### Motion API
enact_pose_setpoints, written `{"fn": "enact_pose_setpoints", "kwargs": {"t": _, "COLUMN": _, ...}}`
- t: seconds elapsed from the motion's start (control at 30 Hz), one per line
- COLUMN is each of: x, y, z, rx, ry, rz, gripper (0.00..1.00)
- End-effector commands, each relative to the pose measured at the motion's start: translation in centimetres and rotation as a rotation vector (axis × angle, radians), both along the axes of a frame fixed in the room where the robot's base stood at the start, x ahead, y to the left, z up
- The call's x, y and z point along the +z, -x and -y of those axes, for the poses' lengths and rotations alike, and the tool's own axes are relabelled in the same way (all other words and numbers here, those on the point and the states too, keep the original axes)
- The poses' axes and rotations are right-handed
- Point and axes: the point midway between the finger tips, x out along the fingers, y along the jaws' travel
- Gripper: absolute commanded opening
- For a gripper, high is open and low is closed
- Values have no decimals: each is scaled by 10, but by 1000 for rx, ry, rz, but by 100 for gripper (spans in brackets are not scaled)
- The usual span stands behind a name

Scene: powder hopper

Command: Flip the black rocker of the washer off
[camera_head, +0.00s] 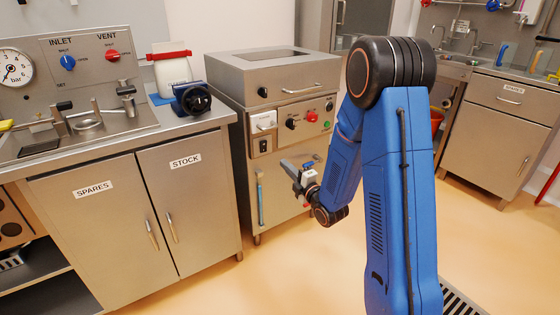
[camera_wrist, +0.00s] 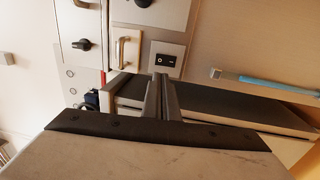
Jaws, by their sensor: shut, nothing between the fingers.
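The washer (camera_head: 228,95) is a steel cabinet in the middle of the head view. Its black rocker (camera_head: 263,146) sits on a light plate on the front, below a small white latch handle. In the wrist view the black rocker (camera_wrist: 166,61) shows whole, with small white marks, just beyond my fingertips. My gripper (camera_head: 287,166) is in front of the washer's front panel, lower and to the right of the rocker. In the wrist view my gripper (camera_wrist: 162,82) is shut and empty, its tips pointing at the rocker's plate. I cannot tell whether they touch it.
Near the rocker are the white latch handle (camera_wrist: 127,48), a black knob (camera_head: 291,124) and a red button (camera_head: 312,117). A blue bar (camera_head: 260,200) hangs lower on the front. A steel cupboard (camera_head: 100,215) stands left. The floor (camera_head: 215,285) in front is clear.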

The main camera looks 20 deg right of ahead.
Motion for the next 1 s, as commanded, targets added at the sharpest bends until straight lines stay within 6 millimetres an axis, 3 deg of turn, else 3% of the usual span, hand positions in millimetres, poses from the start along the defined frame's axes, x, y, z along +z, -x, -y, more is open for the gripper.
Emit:
{"fn": "enact_pose_setpoints", "kwargs": {"t": 0.6, "x": 12, "y": -97, "z": -32, "rx": 1, "ry": 0, "rz": -1, "gripper": 0}}
{"fn": "enact_pose_setpoints", "kwargs": {"t": 0.8, "x": 15, "y": -115, "z": -38, "rx": 1, "ry": 0, "rz": -1, "gripper": 0}}
{"fn": "enact_pose_setpoints", "kwargs": {"t": 1.0, "x": 15, "y": -120, "z": -39, "rx": 0, "ry": 0, "rz": -1, "gripper": 0}}
